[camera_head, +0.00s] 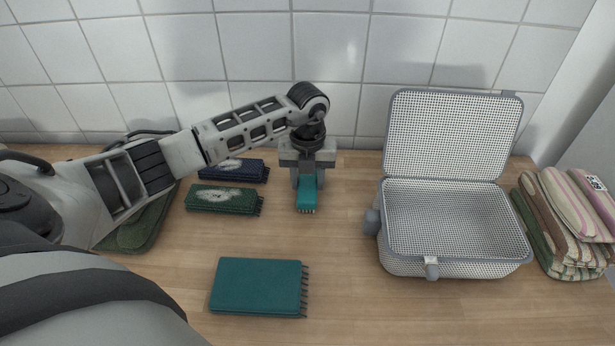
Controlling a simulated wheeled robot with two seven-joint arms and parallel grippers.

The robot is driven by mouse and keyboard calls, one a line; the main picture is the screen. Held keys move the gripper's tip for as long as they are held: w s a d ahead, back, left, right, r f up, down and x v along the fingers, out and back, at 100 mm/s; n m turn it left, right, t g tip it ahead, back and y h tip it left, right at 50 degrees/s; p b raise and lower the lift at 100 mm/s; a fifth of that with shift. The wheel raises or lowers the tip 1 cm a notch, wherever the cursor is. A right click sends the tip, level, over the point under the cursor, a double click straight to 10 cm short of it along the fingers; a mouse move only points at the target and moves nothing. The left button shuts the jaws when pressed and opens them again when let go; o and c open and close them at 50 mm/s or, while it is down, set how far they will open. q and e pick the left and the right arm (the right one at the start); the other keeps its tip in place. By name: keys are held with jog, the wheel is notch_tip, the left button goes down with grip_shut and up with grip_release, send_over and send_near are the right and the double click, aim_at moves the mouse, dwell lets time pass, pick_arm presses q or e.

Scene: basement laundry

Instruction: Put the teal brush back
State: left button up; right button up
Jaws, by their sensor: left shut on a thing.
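My left gripper (307,165) points down over the middle of the counter, shut on a small teal brush (306,193) with dark bristle tips at its near end. I cannot tell whether the brush touches the counter. To its left lie a dark green brush-like piece (222,199) and a navy one (234,170), both with whitish marks on top. A larger flat teal piece (257,286) with dark prongs along its right edge lies nearer the front. My right gripper is not in view.
An open white mesh case (400,265) with grey edging stands at the right, its lid up and its inside empty. Folded striped cloths (567,225) lie beyond it. A green item (140,232) is partly hidden behind my left arm. A tiled wall (335,45) closes the back.

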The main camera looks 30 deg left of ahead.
aim_at(308, 182)
pick_arm(q)
jog(key=shift+f, duration=0.2)
jog(key=o, duration=0.9)
jog(key=shift+r, duration=0.1)
notch_tip(308, 182, up, 12)
jog(key=shift+r, duration=0.15)
